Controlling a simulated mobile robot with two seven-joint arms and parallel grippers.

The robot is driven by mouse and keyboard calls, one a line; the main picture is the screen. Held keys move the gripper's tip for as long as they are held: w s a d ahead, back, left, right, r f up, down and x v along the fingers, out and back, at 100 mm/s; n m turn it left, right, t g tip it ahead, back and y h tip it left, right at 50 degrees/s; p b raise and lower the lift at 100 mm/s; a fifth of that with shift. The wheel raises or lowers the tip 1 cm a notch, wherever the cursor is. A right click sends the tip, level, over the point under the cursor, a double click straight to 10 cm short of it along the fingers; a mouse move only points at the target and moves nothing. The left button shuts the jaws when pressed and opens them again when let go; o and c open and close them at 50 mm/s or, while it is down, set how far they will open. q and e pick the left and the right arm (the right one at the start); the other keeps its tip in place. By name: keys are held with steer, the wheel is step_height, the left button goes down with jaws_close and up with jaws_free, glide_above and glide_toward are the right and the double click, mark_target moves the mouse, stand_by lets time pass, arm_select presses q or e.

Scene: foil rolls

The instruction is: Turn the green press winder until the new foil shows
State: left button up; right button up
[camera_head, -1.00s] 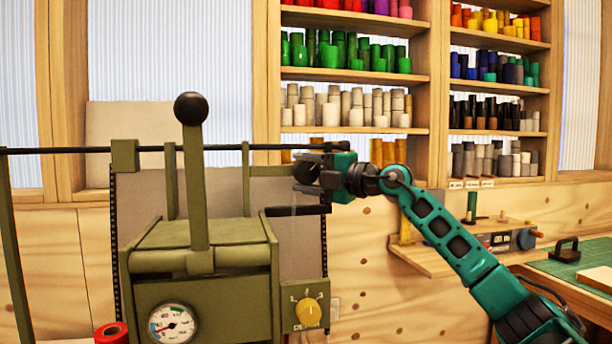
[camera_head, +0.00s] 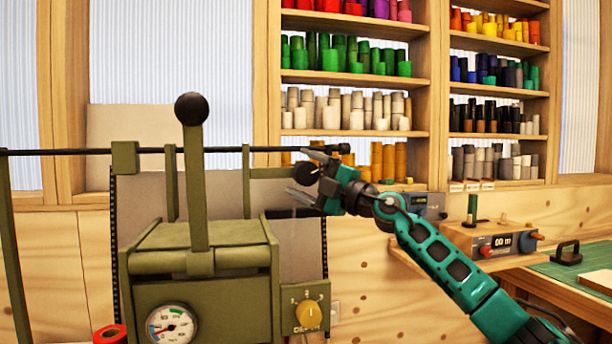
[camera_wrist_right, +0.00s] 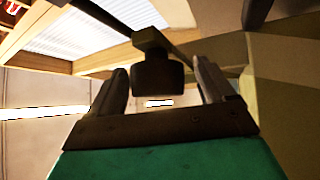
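The olive-green press (camera_head: 205,262) stands at the left in the head view. Its winder ends in a dark round knob (camera_head: 305,174) on a green crank arm (camera_head: 272,173) at the press's right side. My right gripper (camera_head: 300,173) is open, with one finger above the knob and one below it. In the right wrist view the dark knob (camera_wrist_right: 158,76) sits between the two spread fingers, with gaps on both sides. Grey foil (camera_head: 308,240) hangs behind the press; whether it is new I cannot tell. My left gripper is not in view.
A tall lever with a black ball (camera_head: 192,109) rises from the press, and a dark bar (camera_head: 80,152) runs across above it. A dial (camera_head: 172,326) and yellow knob (camera_head: 309,313) are on the front. Shelves of foil rolls (camera_head: 350,60) stand behind; a counter device (camera_head: 497,243) is at right.

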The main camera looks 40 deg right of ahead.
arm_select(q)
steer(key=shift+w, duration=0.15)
arm_select(e)
steer(key=shift+s+d+f+b, duration=0.15)
steer(key=shift+s+f+b, duration=0.1)
steer(key=shift+s+b, duration=0.15)
steer(key=b+v, duration=0.2)
steer(key=v, duration=0.1)
steer(key=shift+s+f, duration=0.2)
steer(key=shift+s, duration=0.05)
steer(key=shift+b+v, duration=0.55)
steer(key=shift+v, duration=0.2)
steer(key=shift+b+v, duration=0.45)
steer(key=shift+v, duration=0.3)
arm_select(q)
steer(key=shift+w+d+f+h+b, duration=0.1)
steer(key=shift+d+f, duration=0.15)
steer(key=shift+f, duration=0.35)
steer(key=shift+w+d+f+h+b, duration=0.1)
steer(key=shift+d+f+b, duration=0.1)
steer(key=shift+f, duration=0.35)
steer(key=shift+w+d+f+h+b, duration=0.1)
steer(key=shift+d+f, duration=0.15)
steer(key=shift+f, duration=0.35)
arm_select(e)
glide_toward(314, 181)
steer(key=shift+s+r, duration=0.2)
steer(key=shift+s, duration=0.25)
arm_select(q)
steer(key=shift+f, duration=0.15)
